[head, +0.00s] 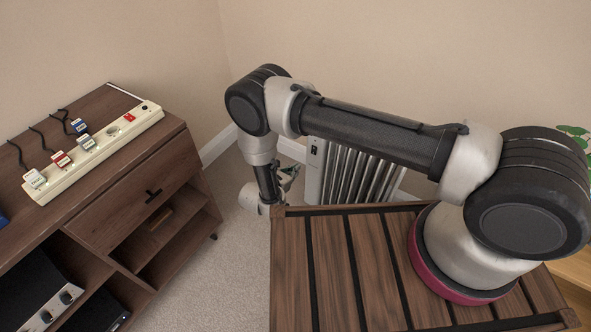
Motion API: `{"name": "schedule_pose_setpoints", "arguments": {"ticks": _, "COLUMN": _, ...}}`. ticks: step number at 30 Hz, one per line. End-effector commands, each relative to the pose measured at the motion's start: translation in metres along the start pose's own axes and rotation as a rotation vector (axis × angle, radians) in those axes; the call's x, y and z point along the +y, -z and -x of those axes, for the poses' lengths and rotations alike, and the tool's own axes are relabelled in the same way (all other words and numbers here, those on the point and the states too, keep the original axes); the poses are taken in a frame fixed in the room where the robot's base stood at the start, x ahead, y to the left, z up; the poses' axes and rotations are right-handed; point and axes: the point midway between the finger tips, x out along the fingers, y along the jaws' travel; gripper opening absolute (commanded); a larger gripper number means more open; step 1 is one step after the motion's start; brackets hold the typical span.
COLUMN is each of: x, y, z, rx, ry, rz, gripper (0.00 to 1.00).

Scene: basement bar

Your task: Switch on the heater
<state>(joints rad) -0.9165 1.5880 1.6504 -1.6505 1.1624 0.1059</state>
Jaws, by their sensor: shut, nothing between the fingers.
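The heater (314,180), a pale finned radiator, stands on the floor beyond my wooden deck, partly hidden by my arm. A small dark control (314,150) shows near the top of its end panel. On the cabinet at left lies a cream power strip (99,150) with a red switch (129,117) near its far end. Several labelled plugs sit in the strip; their labels are too small to read surely. My gripper (288,182) hangs just left of the heater, partly hidden by my wrist, shut and empty. I cannot tell whether it touches the heater.
The brown cabinet (160,190) has a drawer with a black handle and open shelves holding dark equipment (45,300). Cables run behind the strip. A green plant (574,133) shows at far right.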

Motion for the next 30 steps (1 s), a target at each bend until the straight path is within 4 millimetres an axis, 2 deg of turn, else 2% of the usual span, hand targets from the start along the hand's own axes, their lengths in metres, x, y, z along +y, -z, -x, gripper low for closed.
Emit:
{"name": "schedule_pose_setpoints", "arguments": {"ticks": 9, "x": -0.002, "y": 0.0, "z": -0.07, "rx": 0.0, "ry": 0.005, "rz": -0.002, "gripper": 0.0}}
{"name": "schedule_pose_setpoints", "arguments": {"ticks": 15, "x": -0.001, "y": -0.007, "z": -0.1, "rx": 0.0, "ry": 0.002, "rz": -0.001, "gripper": 0.0}}
{"name": "schedule_pose_setpoints", "arguments": {"ticks": 21, "x": 0.0, "y": -0.011, "z": -0.112, "rx": 0.0, "ry": 0.001, "rz": 0.0, "gripper": 0.0}}
{"name": "schedule_pose_setpoints", "arguments": {"ticks": 30, "x": 0.0, "y": -0.011, "z": -0.113, "rx": 0.0, "ry": 0.0, "rz": 0.0, "gripper": 0.0}}
